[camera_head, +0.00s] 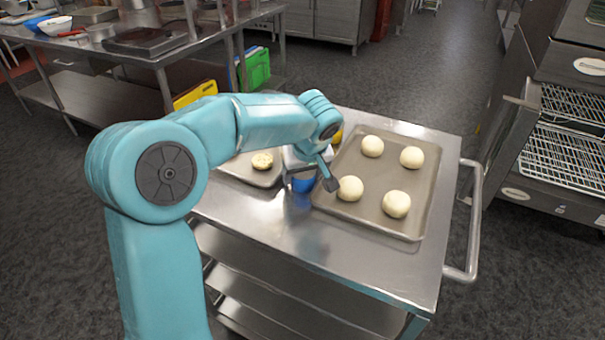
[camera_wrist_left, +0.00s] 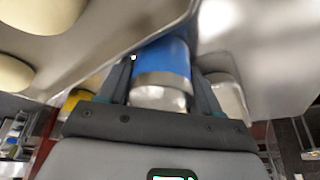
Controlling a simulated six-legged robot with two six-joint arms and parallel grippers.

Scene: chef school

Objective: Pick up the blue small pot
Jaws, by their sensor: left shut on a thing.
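The blue small pot (camera_head: 302,185) is on the steel cart, between the two baking trays, and is partly hidden by my left gripper (camera_head: 308,183). In the left wrist view the pot (camera_wrist_left: 164,66) shows a blue body and a silver-grey band, and sits between the fingers of my left gripper (camera_wrist_left: 163,85). The left gripper is shut on it. I cannot tell whether the pot still touches the cart top. My right gripper is in neither view.
A tray (camera_head: 338,208) with several dough balls lies right of the pot. A smaller tray (camera_head: 262,178) with a round pastry lies to the left. A yellow thing (camera_head: 338,136) and a pale container (camera_wrist_left: 228,96) are close by. The cart's front top (camera_head: 310,245) is clear.

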